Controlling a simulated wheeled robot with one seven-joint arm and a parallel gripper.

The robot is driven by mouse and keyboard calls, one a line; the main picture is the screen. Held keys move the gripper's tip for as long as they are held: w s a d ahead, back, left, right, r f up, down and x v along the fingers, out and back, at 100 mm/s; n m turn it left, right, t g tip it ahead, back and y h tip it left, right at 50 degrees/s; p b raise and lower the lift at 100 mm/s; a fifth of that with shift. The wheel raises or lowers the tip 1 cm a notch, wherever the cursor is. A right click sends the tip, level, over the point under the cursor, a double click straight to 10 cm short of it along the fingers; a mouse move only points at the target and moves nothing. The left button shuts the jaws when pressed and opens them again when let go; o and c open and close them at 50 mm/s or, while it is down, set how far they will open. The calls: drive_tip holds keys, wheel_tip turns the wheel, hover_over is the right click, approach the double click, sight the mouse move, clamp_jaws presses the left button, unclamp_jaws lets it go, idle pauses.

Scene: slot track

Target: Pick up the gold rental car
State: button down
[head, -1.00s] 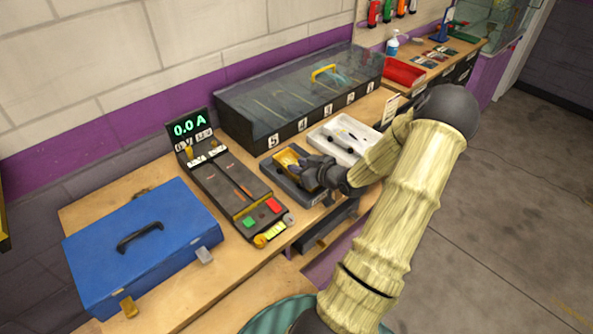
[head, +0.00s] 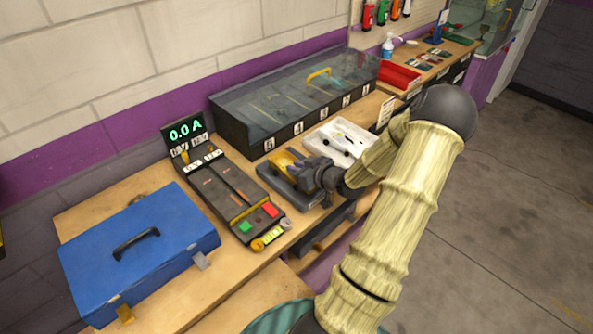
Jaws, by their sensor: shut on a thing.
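The gold car (head: 284,162) shows as a small yellow-gold shape at the front left of my gripper, over a dark grey tray (head: 272,178). My gripper (head: 299,172) is shut on it. The gripper hides the car's right part and some of the tray. I cannot tell from this view whether the car is clear of the tray's floor.
A white tray (head: 317,142) with dark parts lies just behind the grey one. A test panel (head: 225,196) reading 0.0 A is to the left, then a blue toolbox (head: 175,228). A clear-lidded case (head: 235,108) stands along the wall. A red tray (head: 400,76) is farther right.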

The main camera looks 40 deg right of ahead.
wheel_tip(320, 180, up, 9)
drive_tip(key=shift+r+p, duration=0.2)
drive_tip(key=shift+p, duration=0.1)
